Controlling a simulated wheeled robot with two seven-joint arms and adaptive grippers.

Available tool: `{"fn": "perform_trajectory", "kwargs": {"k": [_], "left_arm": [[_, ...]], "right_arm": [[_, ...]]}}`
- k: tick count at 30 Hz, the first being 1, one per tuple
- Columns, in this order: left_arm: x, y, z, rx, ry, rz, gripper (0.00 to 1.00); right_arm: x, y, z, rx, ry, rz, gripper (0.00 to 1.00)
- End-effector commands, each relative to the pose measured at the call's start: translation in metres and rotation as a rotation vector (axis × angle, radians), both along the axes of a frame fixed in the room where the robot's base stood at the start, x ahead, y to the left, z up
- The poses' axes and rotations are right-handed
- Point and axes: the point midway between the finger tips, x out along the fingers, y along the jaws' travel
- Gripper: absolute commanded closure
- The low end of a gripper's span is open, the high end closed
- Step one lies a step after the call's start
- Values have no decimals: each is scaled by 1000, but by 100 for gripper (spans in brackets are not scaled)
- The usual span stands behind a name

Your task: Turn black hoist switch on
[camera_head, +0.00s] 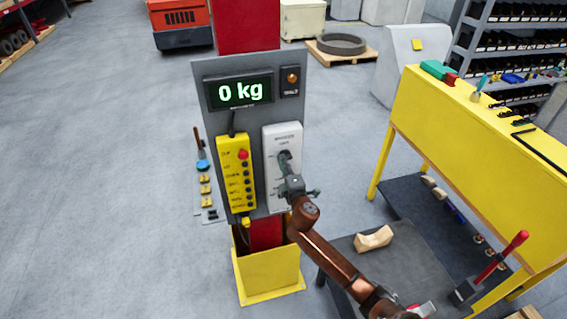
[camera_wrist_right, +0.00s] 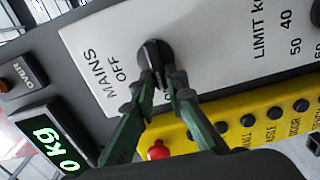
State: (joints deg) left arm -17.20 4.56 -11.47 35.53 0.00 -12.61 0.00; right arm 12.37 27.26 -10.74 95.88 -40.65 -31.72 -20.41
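The black hoist switch (camera_wrist_right: 153,49) is a round knob on a white panel (camera_wrist_right: 220,40) lettered MAINS and OFF. In the head view the white panel (camera_head: 271,140) is on the right of a grey board, and the switch (camera_head: 284,156) shows only partly above my right gripper (camera_head: 287,177). In the wrist view the two green fingers of my right gripper (camera_wrist_right: 161,75) close in on either side of the knob's grip and seem to pinch it. The lettering just below the knob is mostly hidden by the fingers. My left gripper is out of view.
A yellow button box (camera_head: 235,172) with a red button hangs just left of the white panel. A lit display (camera_head: 239,91) above reads 0 kg, beside an orange lamp (camera_head: 291,78). A yellow workbench (camera_head: 470,150) and a dark low table (camera_head: 400,270) stand at right.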

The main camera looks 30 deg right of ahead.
Motion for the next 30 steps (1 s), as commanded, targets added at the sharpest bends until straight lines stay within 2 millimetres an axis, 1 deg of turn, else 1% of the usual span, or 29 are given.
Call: {"fn": "perform_trajectory", "kwargs": {"k": [1,6,14,17,20,30], "left_arm": [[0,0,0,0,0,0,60],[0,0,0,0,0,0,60],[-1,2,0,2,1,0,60],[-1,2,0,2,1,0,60],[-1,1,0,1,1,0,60],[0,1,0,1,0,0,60]], "right_arm": [[0,0,0,0,0,0,82],[0,0,0,0,0,-1,72],[-1,0,0,1,0,-1,72],[-8,1,0,1,0,-1,72],[-22,5,-1,2,1,-1,72],[-89,21,-1,2,1,-1,72]]}}
